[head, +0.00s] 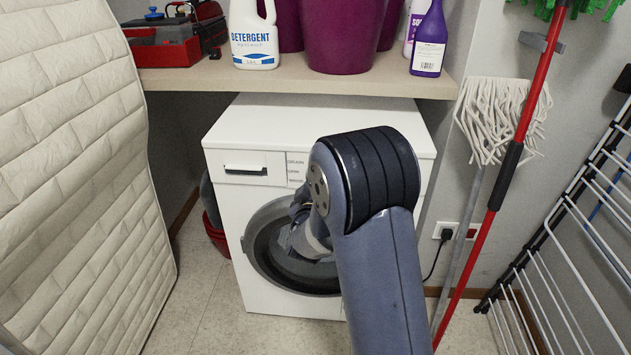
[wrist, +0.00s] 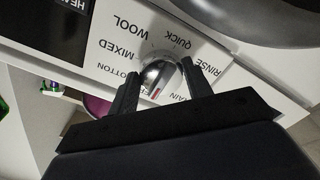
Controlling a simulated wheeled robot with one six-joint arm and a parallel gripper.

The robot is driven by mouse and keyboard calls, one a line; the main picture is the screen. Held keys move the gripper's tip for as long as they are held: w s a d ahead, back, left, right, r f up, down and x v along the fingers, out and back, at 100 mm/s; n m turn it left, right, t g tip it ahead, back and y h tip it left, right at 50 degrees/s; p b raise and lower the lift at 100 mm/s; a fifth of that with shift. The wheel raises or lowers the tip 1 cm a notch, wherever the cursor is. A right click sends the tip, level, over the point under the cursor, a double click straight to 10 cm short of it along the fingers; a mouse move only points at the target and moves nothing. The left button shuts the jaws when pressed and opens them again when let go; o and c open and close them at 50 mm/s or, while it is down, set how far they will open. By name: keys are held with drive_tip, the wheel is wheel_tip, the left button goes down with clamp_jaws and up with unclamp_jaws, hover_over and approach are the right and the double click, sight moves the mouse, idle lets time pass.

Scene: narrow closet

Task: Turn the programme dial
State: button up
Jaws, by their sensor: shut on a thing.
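In the wrist view the programme dial (wrist: 163,74) is a round silver knob on the white panel. A red mark shows on its side nearest the wrist camera. Around it are the words WOOL, QUICK, MIXED, RINSE, COTTON and a partly covered word ending in "AIN". My gripper (wrist: 161,69) has one dark finger on each side of the dial and is shut on it. In the head view the white washing machine (head: 228,213) stands under the shelf. My arm hides the dial there, and my gripper's fingers cannot be made out.
A shelf (head: 290,78) overhangs the machine, bearing a detergent bottle (head: 254,40), purple containers (head: 340,35) and a red toolbox (head: 165,52). A padded mattress (head: 75,170) leans at left. A mop (head: 500,115), a red pole (head: 508,165) and a drying rack (head: 580,225) crowd the right.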

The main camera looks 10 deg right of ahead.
drive_tip(key=shift+f, duration=0.1)
idle(0.4)
drive_tip(key=o, duration=1)
drive_tip(key=p+v, duration=0.1)
drive_tip(key=v, duration=0.9)
drive_tip(key=shift+s+a, duration=0.15)
drive_tip(key=shift+s, duration=0.25)
drive_tip(key=shift+w, duration=0.1)
drive_tip(key=b+x, duration=0.1)
drive_tip(key=x, duration=0.9)
drive_tip(key=shift+w, duration=0.35)
